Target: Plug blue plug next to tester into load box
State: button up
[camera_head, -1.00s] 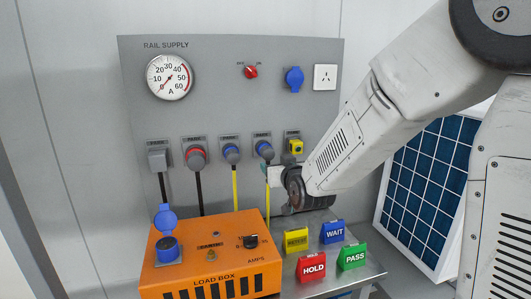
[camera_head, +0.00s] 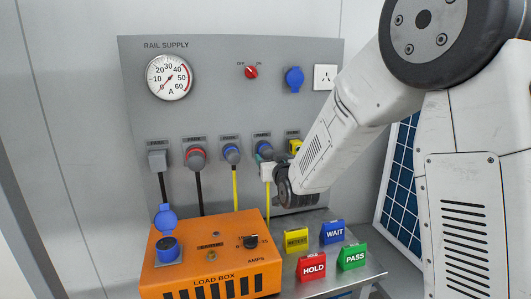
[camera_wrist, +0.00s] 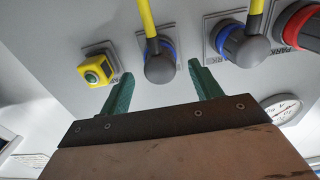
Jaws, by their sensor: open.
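The blue plug next to the tester (camera_head: 264,149) is a grey-bodied plug with a blue ring and a yellow cable, parked on the wall panel. It also shows in the wrist view (camera_wrist: 160,66). My gripper (camera_wrist: 163,82) is open, its green fingers on either side of that plug in the picture; I cannot tell whether they touch it. In the head view my gripper (camera_head: 265,164) partly covers the plug's lower part and cable. The yellow tester (camera_wrist: 97,69) is beside it. The orange load box (camera_head: 212,268) is on the bench; its blue socket (camera_head: 167,247) has its lid raised.
RETEST, WAIT, HOLD (camera_head: 311,266) and PASS blocks stand right of the load box. A solar panel is at far right.

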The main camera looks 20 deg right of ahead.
aim_at(269, 155)
jog(key=shift+w, duration=2.55)
jog(key=c, duration=1.3)
jog(key=shift+s, duration=3)
